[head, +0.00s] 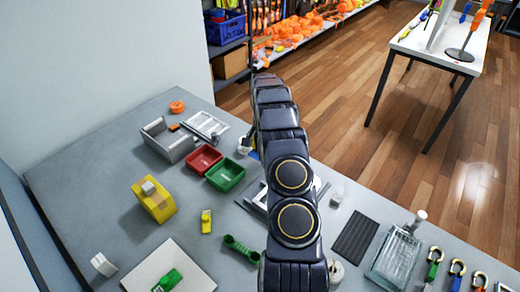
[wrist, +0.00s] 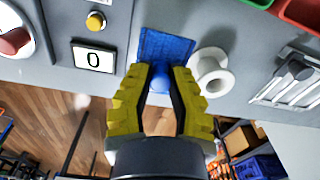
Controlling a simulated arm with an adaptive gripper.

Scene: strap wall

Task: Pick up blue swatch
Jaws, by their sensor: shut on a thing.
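The blue swatch (wrist: 168,45) is a flat, textured blue piece on the grey surface, just beyond my fingertips in the wrist view. A rounded blue piece (wrist: 160,84) sits between the yellow fingers of my gripper (wrist: 162,74), at the swatch's near edge; it looks like part of the swatch. My gripper is shut on it. I cannot tell whether the swatch is clear of the surface. In the head view my dark arm covers my gripper and most of the swatch.
A white spool (wrist: 213,72) stands close right of the swatch. A panel with a "0" display (wrist: 94,58) is at left. A slotted grey rack (wrist: 290,82) is farther right. Red (head: 203,159) and green (head: 225,174) trays stand left of my arm.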

